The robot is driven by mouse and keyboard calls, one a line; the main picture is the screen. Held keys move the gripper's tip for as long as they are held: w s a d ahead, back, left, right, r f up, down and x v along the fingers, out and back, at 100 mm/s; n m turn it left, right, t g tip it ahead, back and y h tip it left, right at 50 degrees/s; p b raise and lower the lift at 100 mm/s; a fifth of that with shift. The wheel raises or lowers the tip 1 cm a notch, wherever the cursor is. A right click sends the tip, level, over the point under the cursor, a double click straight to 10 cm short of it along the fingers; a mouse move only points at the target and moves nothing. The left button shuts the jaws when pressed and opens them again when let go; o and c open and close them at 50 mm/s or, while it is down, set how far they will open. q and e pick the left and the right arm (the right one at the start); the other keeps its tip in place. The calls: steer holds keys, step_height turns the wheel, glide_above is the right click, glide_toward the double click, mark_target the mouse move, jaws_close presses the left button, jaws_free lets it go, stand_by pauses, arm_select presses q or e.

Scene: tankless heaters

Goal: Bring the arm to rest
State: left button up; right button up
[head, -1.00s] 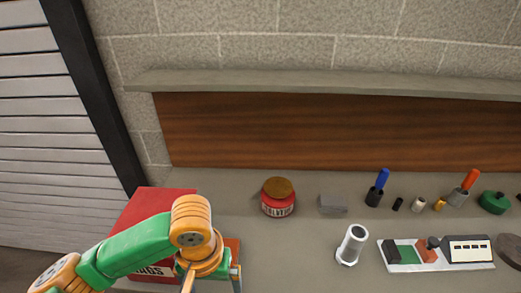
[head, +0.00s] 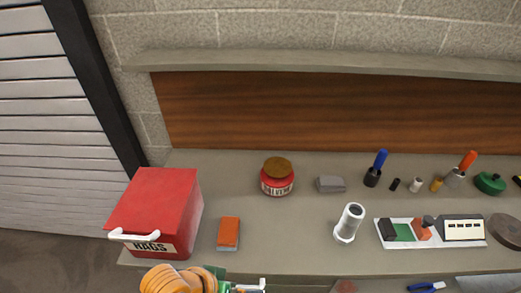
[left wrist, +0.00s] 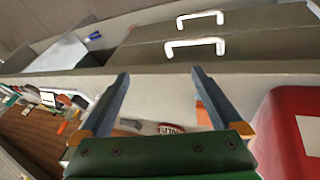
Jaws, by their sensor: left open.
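My left arm shows at the bottom edge of the head view, its gripper (head: 248,288) mostly cut off by the frame. In the left wrist view the two fingers of the left gripper (left wrist: 160,76) stand wide apart with nothing between them. An orange block (head: 229,232) with a pale lower edge lies on the counter, apart from the gripper; part of it shows behind a finger in the left wrist view (left wrist: 203,115). My right gripper is in neither view.
A red box marked RAGS (head: 160,208) stands at the counter's left end. A red jar (head: 277,178), grey block (head: 330,184), white cylinder (head: 349,222) and parts tray (head: 463,243) stand further right. Drawers with white handles (left wrist: 195,47) are below the counter edge.

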arm_select(q)
steer(key=s+a+f+y, duration=0.2)
steer(key=s+a, duration=0.1)
steer(key=a, duration=0.2)
steer(key=s+a+f+y, duration=0.2)
steer(key=s+a+f, duration=0.1)
steer(key=a, duration=0.3)
step_height(320, 180, down, 18)
steer(key=s+g, duration=0.1)
steer(key=s, duration=0.2)
steer(key=s+a+f+g, duration=0.1)
steer(key=s+a+f, duration=0.1)
steer(key=s+f, duration=0.7)
steer(key=shift+s+a+f+y, duration=0.2)
steer(key=shift+s+a+y, duration=0.15)
steer(key=shift+s, duration=0.9)
